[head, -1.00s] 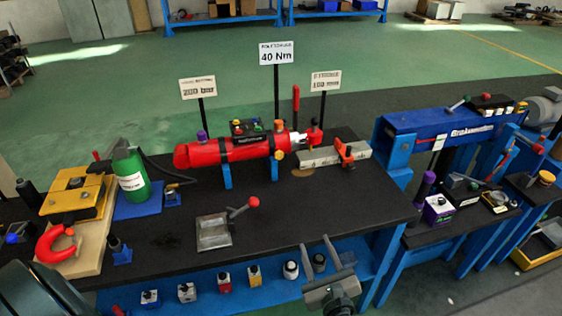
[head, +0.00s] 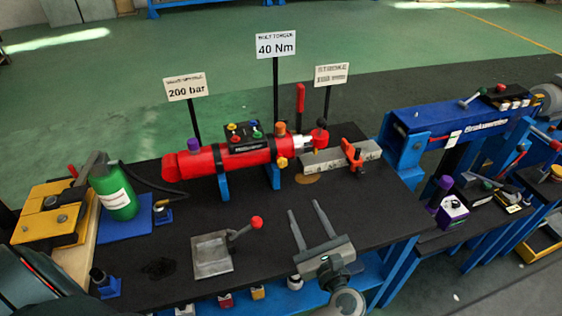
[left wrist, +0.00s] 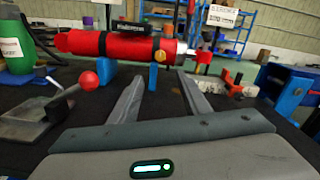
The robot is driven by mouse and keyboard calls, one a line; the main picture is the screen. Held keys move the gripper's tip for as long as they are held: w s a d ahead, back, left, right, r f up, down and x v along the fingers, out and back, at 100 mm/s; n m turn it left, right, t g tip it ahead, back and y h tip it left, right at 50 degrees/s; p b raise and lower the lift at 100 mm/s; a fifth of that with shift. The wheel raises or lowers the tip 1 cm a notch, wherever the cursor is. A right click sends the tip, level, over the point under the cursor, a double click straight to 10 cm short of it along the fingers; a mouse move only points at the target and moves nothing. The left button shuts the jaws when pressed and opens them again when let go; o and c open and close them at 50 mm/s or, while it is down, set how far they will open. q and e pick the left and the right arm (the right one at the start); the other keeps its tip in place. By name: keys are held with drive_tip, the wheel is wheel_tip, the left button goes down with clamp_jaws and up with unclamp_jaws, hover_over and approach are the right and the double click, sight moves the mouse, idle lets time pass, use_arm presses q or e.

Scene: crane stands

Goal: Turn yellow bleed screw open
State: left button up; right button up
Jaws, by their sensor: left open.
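The yellow bleed screw (head: 282,162) sits low on the right end of the red cylinder (head: 215,162), below an orange knob (head: 280,129). In the left wrist view the screw (left wrist: 159,56) shows just beyond and between my fingertips. My left gripper (head: 304,207) is open and empty over the front of the black bench, fingers pointing at the cylinder. It is apart from the screw, in front of it and slightly right in the head view. The left gripper (left wrist: 160,76) also shows in the left wrist view. My right gripper is not in view.
A grey tray (head: 212,255) with a red-knobbed lever (head: 256,222) lies left of my gripper. A metal bar with a red clamp (head: 353,155) lies right of the cylinder. A green bottle (head: 115,190) stands at left. Bench between gripper and cylinder is clear.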

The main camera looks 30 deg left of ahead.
use_arm(q)
drive_tip(key=p, duration=0.2)
approach(282, 165)
drive_tip(key=p+x, duration=0.2)
drive_tip(key=x, duration=0.5)
drive_tip(key=shift+w+a, duration=0.2)
drive_tip(key=shift+w, duration=0.15)
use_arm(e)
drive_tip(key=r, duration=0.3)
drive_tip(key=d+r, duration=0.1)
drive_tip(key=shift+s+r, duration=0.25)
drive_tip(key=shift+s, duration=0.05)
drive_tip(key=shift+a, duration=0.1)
